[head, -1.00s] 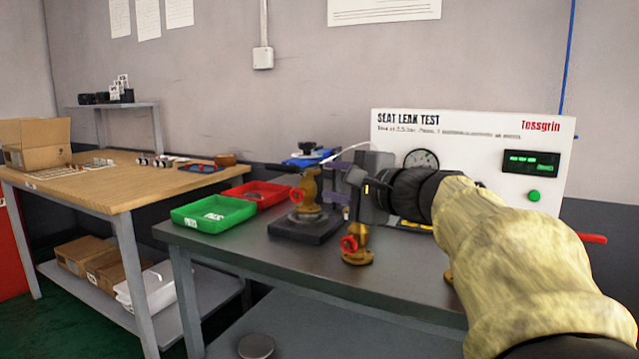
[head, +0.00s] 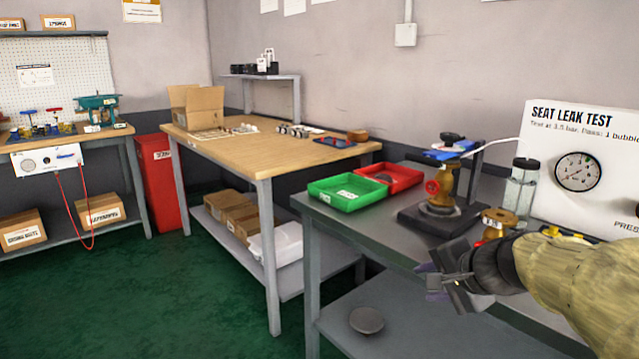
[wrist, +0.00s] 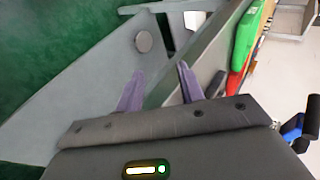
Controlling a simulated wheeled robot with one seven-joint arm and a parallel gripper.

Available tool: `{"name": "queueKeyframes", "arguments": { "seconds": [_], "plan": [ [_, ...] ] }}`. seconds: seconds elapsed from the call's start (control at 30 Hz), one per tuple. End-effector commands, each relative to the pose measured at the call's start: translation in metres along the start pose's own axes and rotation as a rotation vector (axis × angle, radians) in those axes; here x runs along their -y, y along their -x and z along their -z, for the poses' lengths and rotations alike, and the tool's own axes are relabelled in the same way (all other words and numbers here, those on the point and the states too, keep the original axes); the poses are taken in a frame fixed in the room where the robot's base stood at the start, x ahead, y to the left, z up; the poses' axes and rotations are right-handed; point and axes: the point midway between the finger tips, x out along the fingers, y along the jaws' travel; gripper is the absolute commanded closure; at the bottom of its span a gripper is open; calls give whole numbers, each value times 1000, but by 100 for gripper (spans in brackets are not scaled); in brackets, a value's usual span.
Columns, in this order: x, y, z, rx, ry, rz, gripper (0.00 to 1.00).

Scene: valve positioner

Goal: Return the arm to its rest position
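My gripper (head: 440,275) is in front of the near edge of the dark metal test bench (head: 370,236), at the right of the head view. My arm reaches in from the right in a tan sleeve. In the wrist view, the two purple fingers of my gripper (wrist: 158,92) stand apart with nothing between them. The bench edge and the green floor show beyond them.
On the bench are a green tray (head: 345,193), a red tray (head: 390,177), a brass valve on a black fixture (head: 440,205), and another brass valve (head: 498,220) beside my arm. The seat leak test panel (head: 585,150) stands behind. Green floor (head: 200,300) is clear at left.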

Motion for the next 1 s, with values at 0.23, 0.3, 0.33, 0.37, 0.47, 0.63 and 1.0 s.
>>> {"name": "queueKeyframes", "arguments": {
  "seconds": [0.23,0.3,0.33,0.37,0.47,0.63,1.0],
  "plan": [
    [-72,-19,-57,104,368,-330,62],
    [-90,-19,-71,140,489,-401,62],
    [-98,-19,-77,156,539,-426,62],
    [-104,-18,-82,171,590,-449,62],
    [-122,-15,-96,219,742,-508,62],
    [-145,-7,-117,300,974,-569,62],
    [-108,33,-116,322,1048,-580,62]
  ]
}}
